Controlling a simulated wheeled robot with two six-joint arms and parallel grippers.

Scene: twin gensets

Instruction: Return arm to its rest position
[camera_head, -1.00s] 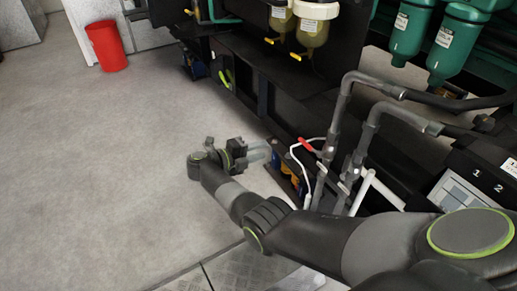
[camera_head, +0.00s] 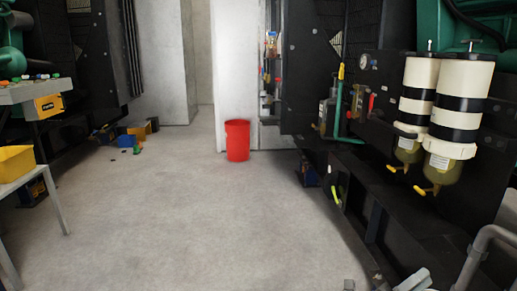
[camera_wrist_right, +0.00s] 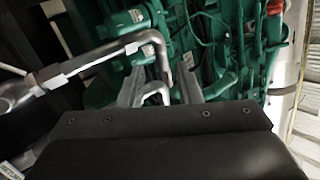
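My right gripper (camera_head: 412,279) shows only at the bottom edge of the head view, right of centre. Most of my right arm is out of that frame. In the right wrist view its two grey fingers stand apart, so the gripper (camera_wrist_right: 158,88) looks open. A grey pipe (camera_wrist_right: 92,62) bends down behind the fingers, and I see nothing clearly gripped between them. My left gripper and left arm are in neither view.
On the right stands a dark genset frame with white-and-black filters (camera_head: 457,105) and grey pipes (camera_head: 477,256). A red bin (camera_head: 237,141) stands ahead. A table with a yellow bin (camera_head: 14,162) is at left. The grey floor (camera_head: 190,215) between is clear.

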